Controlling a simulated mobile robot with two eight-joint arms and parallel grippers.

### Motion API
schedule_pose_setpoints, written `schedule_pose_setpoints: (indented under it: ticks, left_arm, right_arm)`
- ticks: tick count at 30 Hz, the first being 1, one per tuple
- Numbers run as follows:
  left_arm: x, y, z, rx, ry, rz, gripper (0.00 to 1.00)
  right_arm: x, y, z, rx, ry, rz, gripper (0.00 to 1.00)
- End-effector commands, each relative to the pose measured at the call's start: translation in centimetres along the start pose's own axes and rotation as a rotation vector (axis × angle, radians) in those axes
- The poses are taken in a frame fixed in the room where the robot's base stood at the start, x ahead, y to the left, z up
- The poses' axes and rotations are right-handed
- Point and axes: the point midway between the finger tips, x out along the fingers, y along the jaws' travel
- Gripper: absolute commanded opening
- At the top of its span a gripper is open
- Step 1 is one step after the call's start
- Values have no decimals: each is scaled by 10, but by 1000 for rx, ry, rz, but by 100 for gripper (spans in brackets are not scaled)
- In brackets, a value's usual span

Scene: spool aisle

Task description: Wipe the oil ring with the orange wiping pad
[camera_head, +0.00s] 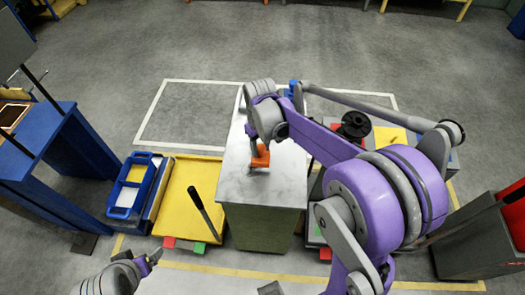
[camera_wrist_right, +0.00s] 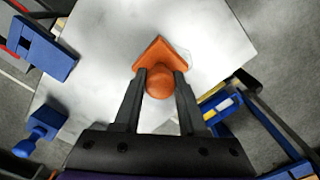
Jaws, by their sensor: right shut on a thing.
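The orange wiping pad (camera_head: 260,158) is at the pale grey top of the bench (camera_head: 238,185); in the right wrist view it has a flat pointed base (camera_wrist_right: 160,51) and a round knob. My right gripper (camera_wrist_right: 160,88) is shut on the knob, one finger on each side. I cannot tell if the pad touches the bench top. A faint mark, perhaps part of the oil ring, shows just right of the pad in the wrist view; the pad and fingers may hide the rest. My left gripper (camera_head: 151,257) is low at the left, away from the bench; its jaw state is unclear.
A yellow platform cart (camera_head: 185,200) with a black handle and a blue bin (camera_head: 133,185) stand left of the bench. Blue fixtures (camera_wrist_right: 45,50) sit at the bench's edge in the wrist view. A dark bin (camera_head: 480,235) is at the right. Floor behind is open.

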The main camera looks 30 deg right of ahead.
Motion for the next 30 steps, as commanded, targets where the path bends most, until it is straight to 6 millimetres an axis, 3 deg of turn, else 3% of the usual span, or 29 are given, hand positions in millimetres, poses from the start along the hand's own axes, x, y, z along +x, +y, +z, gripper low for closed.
schedule_pose_setpoints:
  ticks: [11, 30]
  left_arm:
    - [-17, 0, -19, 0, 17, 0, 92]
    - [-16, 0, -18, 0, 17, 0, 92]
  right_arm:
    - [-34, -2, -9, 0, 2, 0, 0]
    - [-34, -2, -10, -1, 0, 0, 0]
